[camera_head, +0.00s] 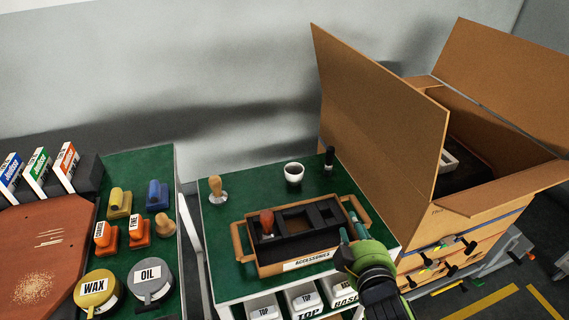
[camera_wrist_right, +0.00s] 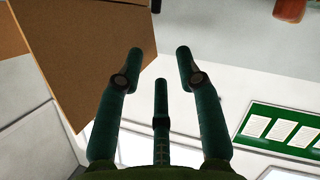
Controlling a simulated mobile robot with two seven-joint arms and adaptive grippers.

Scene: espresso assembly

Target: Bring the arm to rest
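My right gripper (camera_head: 353,228) is over the front right corner of the green-topped cart (camera_head: 232,285), beside the right handle of the accessories tray. In the right wrist view its three dark green fingers (camera_wrist_right: 160,62) are spread apart with nothing between them, so it is open and empty. The part of the cart under my right wrist is hidden. My left gripper is in no view.
The wooden accessories tray (camera_head: 239,243) holds a red-brown handled tool (camera_head: 267,223). A white cup (camera_head: 293,174), a wooden-handled tamper (camera_head: 216,187) and a black tool (camera_head: 329,160) stand behind it. A large open cardboard box (camera_head: 380,120) rises at the right.

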